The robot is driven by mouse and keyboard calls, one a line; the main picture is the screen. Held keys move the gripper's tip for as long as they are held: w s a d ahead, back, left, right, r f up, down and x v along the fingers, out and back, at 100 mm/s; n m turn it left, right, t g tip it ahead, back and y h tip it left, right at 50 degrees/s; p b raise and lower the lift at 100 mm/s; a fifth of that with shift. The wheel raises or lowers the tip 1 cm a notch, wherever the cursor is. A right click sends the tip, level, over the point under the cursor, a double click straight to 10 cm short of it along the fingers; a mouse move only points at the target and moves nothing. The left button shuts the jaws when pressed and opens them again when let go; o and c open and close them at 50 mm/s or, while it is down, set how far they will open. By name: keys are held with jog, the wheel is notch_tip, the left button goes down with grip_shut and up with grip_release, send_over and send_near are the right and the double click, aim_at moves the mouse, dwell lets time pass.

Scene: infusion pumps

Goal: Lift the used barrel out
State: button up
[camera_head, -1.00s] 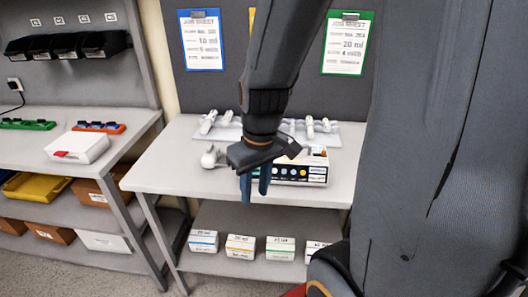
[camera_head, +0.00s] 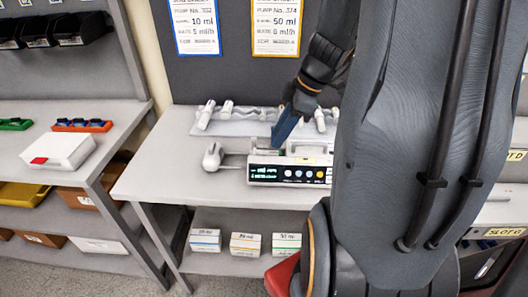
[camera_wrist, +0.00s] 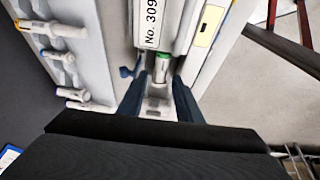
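The infusion pump (camera_head: 290,172) stands on the grey table with its lit display and buttons facing me. In the wrist view its top carries a label, "No. 309" (camera_wrist: 151,22). A slim pale barrel with a green end (camera_wrist: 162,62) sits in the pump's channel. My gripper (camera_head: 283,134) is over the back of the pump, its blue fingers pointing down. In the wrist view my gripper (camera_wrist: 157,82) is open, its fingers apart on either side of the channel. The barrel's green end shows just beyond the fingertips. I cannot tell whether they touch it.
A pale rack (camera_head: 240,127) with several white syringes lies behind the pump. Job sheets (camera_head: 276,25) hang on the back panel. Boxes (camera_head: 245,244) stand on the shelf below. A side bench at the left holds a white box (camera_head: 58,150). The table's left front is clear.

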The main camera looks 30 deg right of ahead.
aim_at(269, 154)
jog(key=p+x, duration=0.2)
jog(key=x, duration=0.4)
jog(key=shift+w+a+f, duration=0.1)
jog(key=shift+a+f, duration=0.15)
jog(key=shift+f, duration=0.05)
jog(key=shift+s+a+f, duration=0.2)
jog(key=shift+s+f, duration=0.1)
jog(key=c, duration=0.6)
